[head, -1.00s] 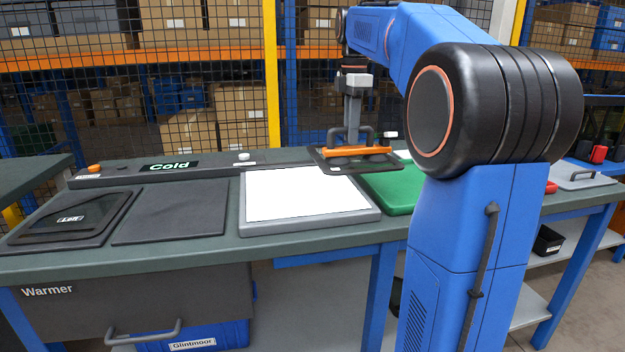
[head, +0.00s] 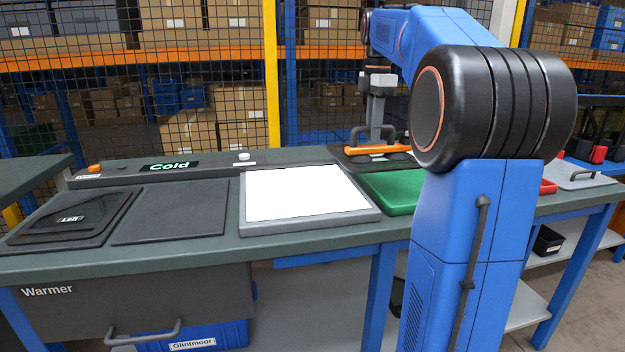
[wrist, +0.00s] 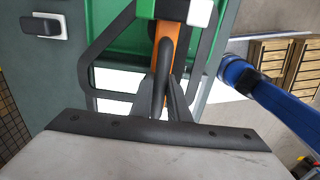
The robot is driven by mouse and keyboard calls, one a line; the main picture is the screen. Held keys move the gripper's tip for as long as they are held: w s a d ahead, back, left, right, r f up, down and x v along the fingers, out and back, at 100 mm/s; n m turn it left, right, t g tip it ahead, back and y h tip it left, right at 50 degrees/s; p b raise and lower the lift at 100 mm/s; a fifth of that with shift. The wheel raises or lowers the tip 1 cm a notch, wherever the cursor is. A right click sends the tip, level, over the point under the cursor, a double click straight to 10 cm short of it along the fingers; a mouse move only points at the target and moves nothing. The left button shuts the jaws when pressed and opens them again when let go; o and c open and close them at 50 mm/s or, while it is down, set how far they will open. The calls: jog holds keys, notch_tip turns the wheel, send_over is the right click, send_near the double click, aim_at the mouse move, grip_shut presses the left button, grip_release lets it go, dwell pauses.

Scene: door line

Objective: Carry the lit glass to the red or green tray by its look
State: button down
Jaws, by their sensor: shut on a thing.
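My gripper (head: 376,138) is shut on the handle of a dark-framed glass pane (head: 350,163), which has an orange bar across it. The pane hangs level near the back edge of the green tray (head: 390,192); its height above the bench is hard to tell. In the wrist view my gripper (wrist: 170,98) grips the dark loop handle, and the pane's frame (wrist: 98,55) lies over the green tray (wrist: 122,42). Of the red tray (head: 548,187) only a sliver shows, behind my arm. The white lit panel (head: 305,194) is bare.
A dark pad marked "Left" (head: 35,238) carries another dark framed pane. The dark pad beside it (head: 168,212) is empty. A back strip holds a "Cold" sign (head: 170,166), an orange knob and a white knob. A grey handled plate (head: 590,180) lies far right.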

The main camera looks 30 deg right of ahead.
aim_at(398, 144)
jog(key=shift+s+d, duration=0.35)
jog(key=shift+d, duration=0.9)
jog(key=shift+s+d, duration=0.3)
jog(key=shift+d, duration=0.9)
jog(key=shift+s+d, duration=0.35)
jog(key=shift+d, duration=0.9)
jog(key=d, duration=0.2)
jog(key=s+d, duration=0.1)
jog(key=d, duration=0.2)
jog(key=shift+s+d+r, duration=0.1)
jog(key=shift+s+d, duration=0.1)
jog(key=shift+d, duration=0.15)
notch_tip(398, 144, down, 8)
jog(key=shift+f, duration=0.5)
jog(key=c, duration=1.6)
grip_release()
